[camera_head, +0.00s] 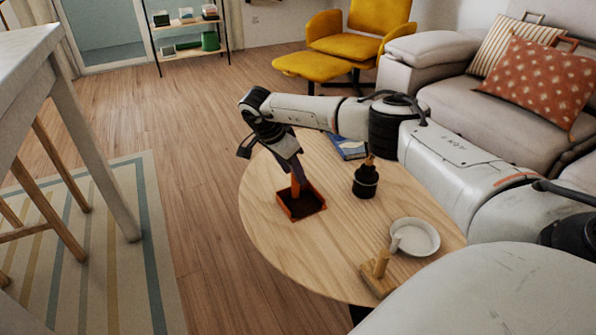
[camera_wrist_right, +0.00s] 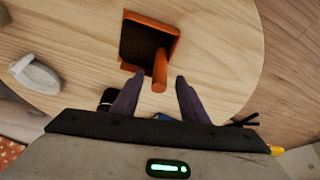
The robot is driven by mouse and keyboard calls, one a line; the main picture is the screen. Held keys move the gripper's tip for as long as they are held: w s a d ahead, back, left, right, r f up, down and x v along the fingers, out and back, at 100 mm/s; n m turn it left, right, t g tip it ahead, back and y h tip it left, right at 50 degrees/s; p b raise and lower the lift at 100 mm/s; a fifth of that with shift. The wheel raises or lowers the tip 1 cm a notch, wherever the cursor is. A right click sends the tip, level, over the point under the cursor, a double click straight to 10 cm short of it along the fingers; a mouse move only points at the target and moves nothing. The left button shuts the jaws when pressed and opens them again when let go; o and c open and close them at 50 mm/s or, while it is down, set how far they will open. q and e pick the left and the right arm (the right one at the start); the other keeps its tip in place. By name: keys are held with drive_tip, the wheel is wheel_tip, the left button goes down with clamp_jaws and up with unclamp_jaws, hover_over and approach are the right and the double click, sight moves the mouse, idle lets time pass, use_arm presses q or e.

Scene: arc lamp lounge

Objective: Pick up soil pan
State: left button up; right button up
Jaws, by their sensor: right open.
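The soil pan (camera_head: 303,207) is a square orange-brown pan with a dark inside, lying on the round wooden table (camera_head: 270,232) near its left edge. Its orange handle (camera_head: 295,186) rises from it toward my right gripper (camera_head: 296,176). In the right wrist view the pan (camera_wrist_right: 137,42) is ahead of my right gripper (camera_wrist_right: 153,92), and the round handle (camera_wrist_right: 160,72) points back with its end between the two open fingers. Gaps show on both sides of the handle. My left gripper is not in view.
A dark bottle with a wooden top (camera_head: 366,178), a blue book (camera_head: 347,147), a white dish (camera_head: 415,237) and a wooden block with a peg (camera_head: 378,274) share the table. A grey sofa (camera_head: 478,105) stands behind, and a white table (camera_head: 28,50) at left.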

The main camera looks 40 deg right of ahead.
sight(301, 191)
drive_tip(key=b+x, duration=0.1)
drive_tip(key=x, duration=0.2)
drive_tip(key=shift+a, duration=0.1)
drive_tip(key=shift+f, duration=0.15)
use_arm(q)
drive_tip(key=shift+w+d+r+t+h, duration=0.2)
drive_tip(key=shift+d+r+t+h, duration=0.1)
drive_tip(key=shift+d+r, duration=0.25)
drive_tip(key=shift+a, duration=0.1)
use_arm(e)
clamp_jaws()
